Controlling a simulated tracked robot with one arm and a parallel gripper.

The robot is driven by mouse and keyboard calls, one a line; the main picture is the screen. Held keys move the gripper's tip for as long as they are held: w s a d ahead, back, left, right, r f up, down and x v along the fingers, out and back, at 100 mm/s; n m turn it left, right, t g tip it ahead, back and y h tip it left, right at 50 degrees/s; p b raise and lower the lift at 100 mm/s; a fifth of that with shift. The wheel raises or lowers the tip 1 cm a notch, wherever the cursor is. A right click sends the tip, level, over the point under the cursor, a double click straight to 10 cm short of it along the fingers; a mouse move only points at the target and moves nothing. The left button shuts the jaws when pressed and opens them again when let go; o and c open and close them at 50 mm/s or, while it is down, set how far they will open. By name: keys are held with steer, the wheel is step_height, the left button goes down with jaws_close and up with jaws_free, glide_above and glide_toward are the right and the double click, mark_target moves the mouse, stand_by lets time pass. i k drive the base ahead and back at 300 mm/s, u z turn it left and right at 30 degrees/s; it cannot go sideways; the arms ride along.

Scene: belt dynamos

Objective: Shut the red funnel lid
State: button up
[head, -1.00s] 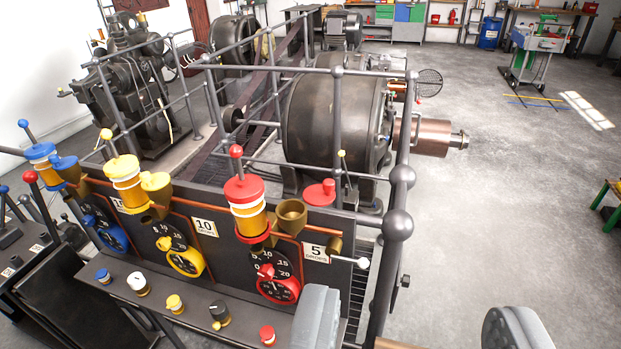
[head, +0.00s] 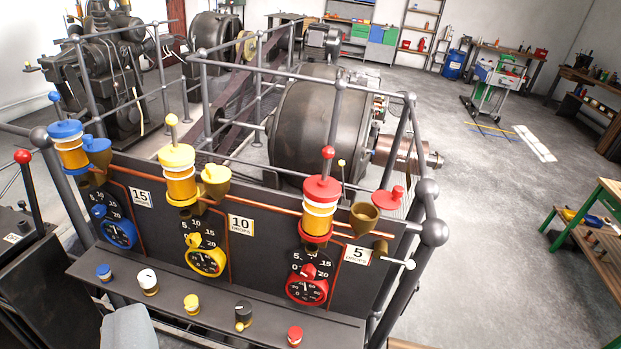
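The red funnel lid (head: 392,196) is a small red disc with a knob. It is swung off to the right of its brass funnel (head: 364,219), whose open mouth shows. The funnel sits beside the red-capped oiler (head: 321,203) at the right end of the dark panel. One grey finger of my gripper (head: 128,328) shows at the bottom left edge, well away from the lid. The other finger is out of the picture, and nothing is seen in the grip.
Yellow (head: 214,174) and blue (head: 96,145) funnel lids cover their funnels. A white-tipped lever (head: 408,265) sticks out below the red funnel. Railing with a ball post (head: 434,232) stands to its right. Knobs line the front shelf (head: 215,302).

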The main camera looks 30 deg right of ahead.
mark_target(384, 200)
steer(key=u, duration=1.15)
steer(key=k, duration=0.3)
steer(key=z, duration=1.95)
